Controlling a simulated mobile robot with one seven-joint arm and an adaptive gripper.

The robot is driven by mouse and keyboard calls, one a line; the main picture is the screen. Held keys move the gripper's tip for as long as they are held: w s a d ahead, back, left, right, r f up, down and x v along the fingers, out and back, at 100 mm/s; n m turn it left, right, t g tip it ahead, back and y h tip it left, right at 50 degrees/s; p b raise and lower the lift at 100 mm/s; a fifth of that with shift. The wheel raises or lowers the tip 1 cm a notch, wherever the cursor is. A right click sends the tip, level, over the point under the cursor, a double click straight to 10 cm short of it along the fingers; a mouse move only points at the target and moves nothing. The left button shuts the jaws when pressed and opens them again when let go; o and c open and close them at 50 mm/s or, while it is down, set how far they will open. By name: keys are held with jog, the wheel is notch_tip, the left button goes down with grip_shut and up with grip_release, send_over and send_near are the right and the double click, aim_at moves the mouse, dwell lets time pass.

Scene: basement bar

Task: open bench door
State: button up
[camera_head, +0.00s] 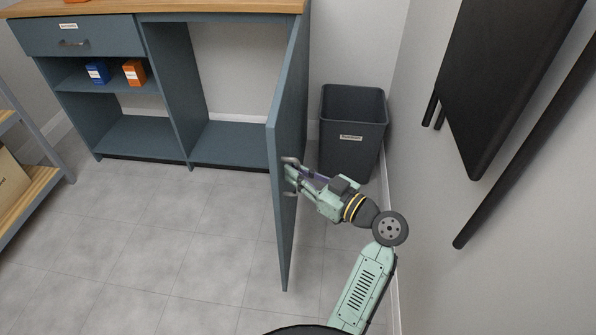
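The blue-grey bench (178,90) with a wooden top stands at the back left. Its door (288,130) is swung wide open, about square to the bench front, and shows nearly edge-on. The door's metal handle (289,161) is on its right-hand face, near the free edge. My gripper (293,178) is at the handle, coming from the lower right. The fingers overlap the handle in view, and I cannot tell whether they are closed on it. The compartment (236,134) behind the door looks empty.
A dark grey bin (350,120) stands right of the door, close behind my gripper. The wall and dark panels (500,80) are at the right. A shelf rack (40,180) is at the left. Blue (97,72) and orange (134,72) boxes sit inside the bench. The floor left of the door is clear.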

jog(key=o, duration=0.4)
jog(key=shift+c, duration=0.2)
jog(key=shift+w, duration=0.1)
jog(key=v, duration=0.7)
jog(key=shift+s+d, duration=0.2)
